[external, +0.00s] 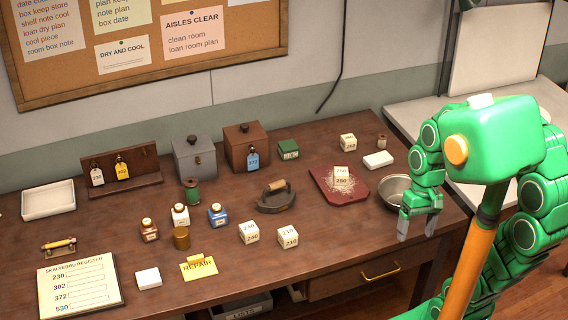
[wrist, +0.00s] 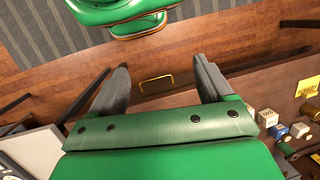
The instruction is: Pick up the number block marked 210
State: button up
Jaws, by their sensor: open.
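The number block marked 210 (external: 288,237) is a small cream cube on the front middle of the brown desk (external: 345,245). A like block marked 240 (external: 249,232) stands just to its left, with a narrow gap. My gripper (external: 417,228) is open and empty, pointing down at the desk's right end, well to the right of block 210. In the wrist view my two dark fingers (wrist: 160,75) are spread apart with nothing between them.
A dark red tray (external: 325,190) holds a block marked 250 on pale grains. A metal bowl (external: 394,190) sits beside my gripper. Desk right of block 210 is clear.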

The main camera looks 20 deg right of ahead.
jog(key=w+a+f+m+g+y, duration=0.1)
jog(key=w+a+f+m+y, duration=0.25)
jog(key=w+a, duration=0.55)
jog(key=m+t+y, duration=0.2)
jog(key=m+y, duration=0.6)
jog(key=m, duration=0.5)
send_near(281, 238)
jog(key=shift+x, duration=4.65)
jog(key=shift+w, duration=0.1)
jog(key=shift+c, duration=0.5)
jog(key=c, duration=0.9)
